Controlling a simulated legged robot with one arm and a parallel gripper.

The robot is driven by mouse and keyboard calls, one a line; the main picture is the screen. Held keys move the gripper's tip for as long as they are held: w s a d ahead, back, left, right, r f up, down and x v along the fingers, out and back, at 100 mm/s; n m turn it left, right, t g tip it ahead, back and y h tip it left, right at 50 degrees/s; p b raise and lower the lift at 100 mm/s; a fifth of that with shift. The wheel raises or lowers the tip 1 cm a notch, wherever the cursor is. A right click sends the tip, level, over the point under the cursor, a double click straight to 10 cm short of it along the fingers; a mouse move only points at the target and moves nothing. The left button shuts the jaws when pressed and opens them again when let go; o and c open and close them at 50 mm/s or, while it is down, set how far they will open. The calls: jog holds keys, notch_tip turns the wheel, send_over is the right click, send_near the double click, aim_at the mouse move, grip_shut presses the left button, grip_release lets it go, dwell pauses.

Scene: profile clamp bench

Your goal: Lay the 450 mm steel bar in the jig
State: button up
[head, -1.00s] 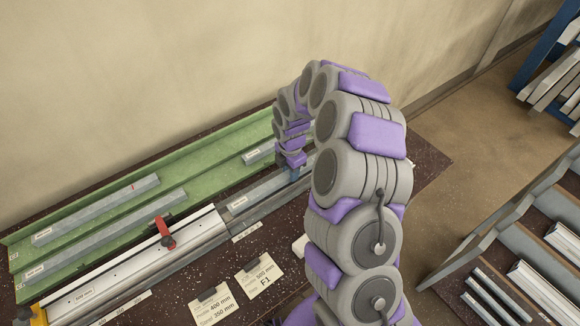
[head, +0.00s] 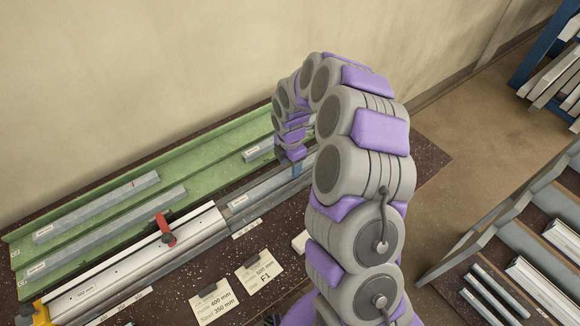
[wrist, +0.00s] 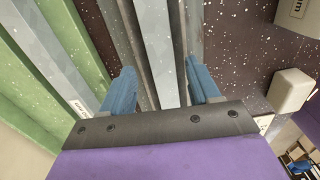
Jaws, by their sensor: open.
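In the head view a grey steel bar (head: 262,192) with a small label lies in the right part of the jig's channel, in line with the aluminium profile (head: 135,262). Its label is too small to read. My gripper (head: 297,168) is over this bar, partly hidden by my arm. In the wrist view my gripper (wrist: 162,90) is open, its blue fingers on either side of the light grey bar (wrist: 160,45). The fingers look apart from it. Other grey bars (head: 100,207) lie in the green tray (head: 60,222) behind the jig; their lengths are not readable.
A red clamp lever (head: 164,228) stands up on the jig. A yellow part (head: 41,312) is at its left end. Job cards (head: 260,275) lie in front. A white block (head: 300,242) sits beside my arm. A rack (head: 520,250) stands at right.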

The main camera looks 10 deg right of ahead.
notch_tip(320, 180, up, 14)
jog(key=p, duration=0.3)
jog(key=s+a+r+m, duration=0.2)
jog(key=s+r+m, duration=0.1)
jog(key=s+r, duration=0.35)
jog(key=s+d+r+m+g, duration=0.1)
jog(key=s+r+m, duration=0.1)
jog(key=s+m, duration=0.7)
jog(key=s+d+r+m, duration=0.1)
jog(key=s+m, duration=0.9)
jog(key=s, duration=1.2)
jog(key=shift+s+r+g, duration=0.4)
jog(key=shift+r, duration=0.1)
